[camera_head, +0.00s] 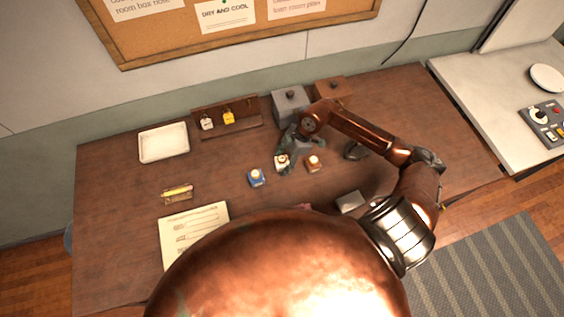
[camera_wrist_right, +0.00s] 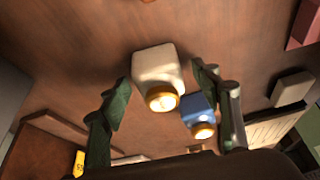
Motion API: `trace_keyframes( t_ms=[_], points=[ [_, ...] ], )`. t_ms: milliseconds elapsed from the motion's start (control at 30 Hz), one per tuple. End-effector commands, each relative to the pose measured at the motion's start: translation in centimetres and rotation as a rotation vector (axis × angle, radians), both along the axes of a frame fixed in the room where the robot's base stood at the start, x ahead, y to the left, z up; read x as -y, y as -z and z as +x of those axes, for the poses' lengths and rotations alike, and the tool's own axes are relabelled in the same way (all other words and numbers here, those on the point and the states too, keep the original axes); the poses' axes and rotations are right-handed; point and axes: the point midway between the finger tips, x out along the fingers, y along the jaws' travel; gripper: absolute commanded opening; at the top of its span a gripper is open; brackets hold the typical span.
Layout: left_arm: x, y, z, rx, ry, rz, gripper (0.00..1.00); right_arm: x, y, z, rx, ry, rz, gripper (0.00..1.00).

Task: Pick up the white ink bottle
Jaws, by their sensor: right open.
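The white ink bottle (camera_head: 281,161) stands on the brown desk, with a gold cap. In the right wrist view the white ink bottle (camera_wrist_right: 157,72) lies between the two fingers, nearer the left one. My right gripper (camera_head: 287,158) is open around it from above; whether a finger touches it, I cannot tell. In the right wrist view my right gripper (camera_wrist_right: 165,100) shows its green fingers spread apart. A blue ink bottle (camera_head: 257,177) stands just left of the white one, and in the right wrist view the blue bottle (camera_wrist_right: 197,112) is close to the right finger. My left gripper is not in view.
A brown ink bottle (camera_head: 313,163) stands just right of the gripper. Grey (camera_head: 290,101) and brown (camera_head: 332,90) boxes stand behind it. A white tray (camera_head: 164,142) and a paper form (camera_head: 192,229) lie left.

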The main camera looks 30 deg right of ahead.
Motion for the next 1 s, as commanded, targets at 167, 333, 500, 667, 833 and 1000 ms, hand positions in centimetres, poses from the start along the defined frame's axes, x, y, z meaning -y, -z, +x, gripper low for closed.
trace_keyframes(
  t_ms=[167, 333, 500, 667, 833, 1000],
  points=[
    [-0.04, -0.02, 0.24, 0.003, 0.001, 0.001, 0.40, -0.14, 0.33, 0.08, 0.001, -0.001, 0.000, 0.58],
    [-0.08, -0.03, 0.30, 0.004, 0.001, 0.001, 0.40, -0.14, 0.32, 0.08, 0.001, -0.001, 0.000, 0.51],
    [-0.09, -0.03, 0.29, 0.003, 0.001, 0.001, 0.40, -0.13, 0.31, 0.07, 0.001, -0.001, 0.000, 0.39],
    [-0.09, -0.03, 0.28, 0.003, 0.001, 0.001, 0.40, -0.13, 0.31, 0.06, 0.001, -0.001, 0.000, 0.28],
    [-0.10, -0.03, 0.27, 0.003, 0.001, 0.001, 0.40, -0.13, 0.31, 0.06, 0.001, 0.000, 0.000, 0.17],
    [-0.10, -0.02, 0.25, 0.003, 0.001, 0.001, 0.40, -0.12, 0.29, 0.07, 0.001, -0.001, 0.000, 0.12]
  ],
)
